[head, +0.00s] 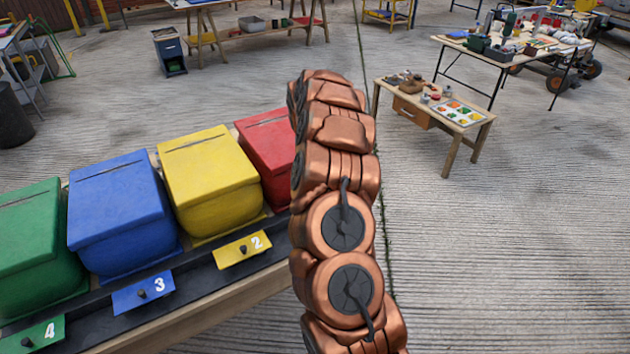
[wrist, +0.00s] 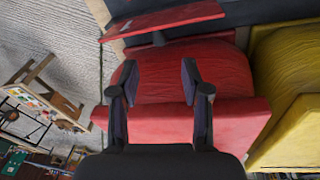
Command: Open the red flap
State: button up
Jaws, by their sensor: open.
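The red flap (wrist: 165,20) shows near the top of the wrist view as a thin slanted panel with a dark knob (wrist: 158,38) at its edge. It is in front of the red box (wrist: 195,75). My gripper (wrist: 160,82) is open and empty, its two dark fingers spread over the red box and pointing toward the flap. The fingertips appear apart from the knob. In the head view the red box (head: 268,150) is partly covered by my copper arm, which hides the red flap and the gripper there.
The yellow box (head: 208,180), blue box (head: 122,215) and green box (head: 35,240) stand to the left in a row, with flaps marked 2, 3 and 4 in front. A small wooden table (head: 410,108) stands to the right.

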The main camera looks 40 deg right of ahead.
jog(key=shift+a+r, duration=0.25)
jog(key=shift+r, duration=0.9)
jog(key=shift+c, duration=0.4)
